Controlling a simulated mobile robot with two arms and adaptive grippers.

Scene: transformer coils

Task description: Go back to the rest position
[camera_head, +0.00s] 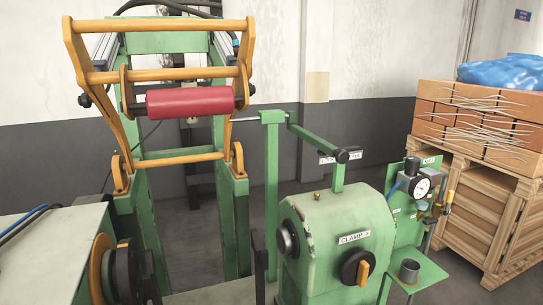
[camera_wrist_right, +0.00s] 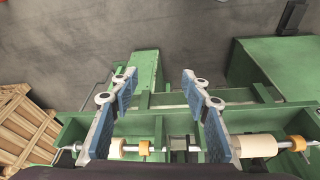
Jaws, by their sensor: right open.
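My right gripper (camera_wrist_right: 158,82) shows in the right wrist view. Its two blue-padded fingers are wide apart, with nothing between them. Below it are a green machine frame (camera_wrist_right: 245,118) and a shaft carrying cream rollers (camera_wrist_right: 255,146) and orange collars (camera_wrist_right: 144,147). I cannot tell the exact gap between the fingers and the frame. Neither gripper shows in the head view. My left gripper is not in view.
In the head view, a green frame with an orange bracket holds a red roller (camera_head: 190,101). A green clamp housing (camera_head: 338,235) stands right of centre, with a pressure gauge (camera_head: 421,187) beside it.

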